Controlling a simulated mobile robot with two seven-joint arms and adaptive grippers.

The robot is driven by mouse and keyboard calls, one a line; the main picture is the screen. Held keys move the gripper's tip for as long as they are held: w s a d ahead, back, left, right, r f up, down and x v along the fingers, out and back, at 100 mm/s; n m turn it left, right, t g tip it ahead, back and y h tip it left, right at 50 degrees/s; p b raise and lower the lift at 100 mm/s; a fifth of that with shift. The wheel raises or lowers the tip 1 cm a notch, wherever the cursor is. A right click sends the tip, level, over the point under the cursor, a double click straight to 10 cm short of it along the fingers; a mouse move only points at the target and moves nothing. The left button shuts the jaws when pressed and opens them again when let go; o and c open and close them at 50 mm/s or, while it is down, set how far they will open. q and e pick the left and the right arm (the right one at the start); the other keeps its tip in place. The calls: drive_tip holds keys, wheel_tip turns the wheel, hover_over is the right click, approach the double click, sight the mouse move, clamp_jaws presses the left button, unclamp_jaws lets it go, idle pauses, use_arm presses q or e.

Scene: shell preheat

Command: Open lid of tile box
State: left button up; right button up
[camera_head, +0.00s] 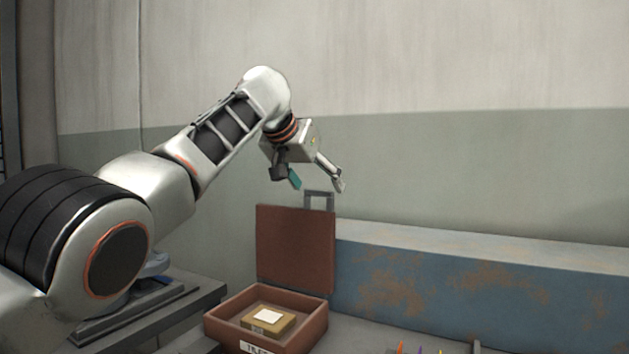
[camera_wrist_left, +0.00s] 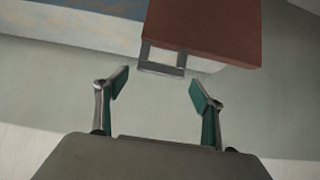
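The tile box (camera_head: 221,325) is reddish brown with a label on its front. Its lid (camera_head: 295,248) stands upright at the back, so the box is open. A grey handle (camera_head: 319,194) sticks up from the lid's top edge. Inside the box lies a tan block (camera_head: 268,331) with a pale top. My left gripper (camera_head: 318,185) is open and empty, just above the handle. In the left wrist view, the lid (camera_wrist_left: 205,28) and handle (camera_wrist_left: 163,69) lie beyond the open fingers of my left gripper (camera_wrist_left: 158,92), apart from them. My right gripper is not in view.
A worn blue, rusty ledge (camera_head: 480,290) runs along the wall to the right of the lid. Several small coloured pointed things (camera_head: 420,349) show at the bottom edge. A grey surface lies left of the box under my arm. The space above the ledge is clear.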

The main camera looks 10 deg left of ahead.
use_arm(q)
drive_tip(key=v, duration=1.2)
idle(0.3)
drive_tip(key=shift+s+r, duration=0.1)
drive_tip(key=shift+r, duration=0.05)
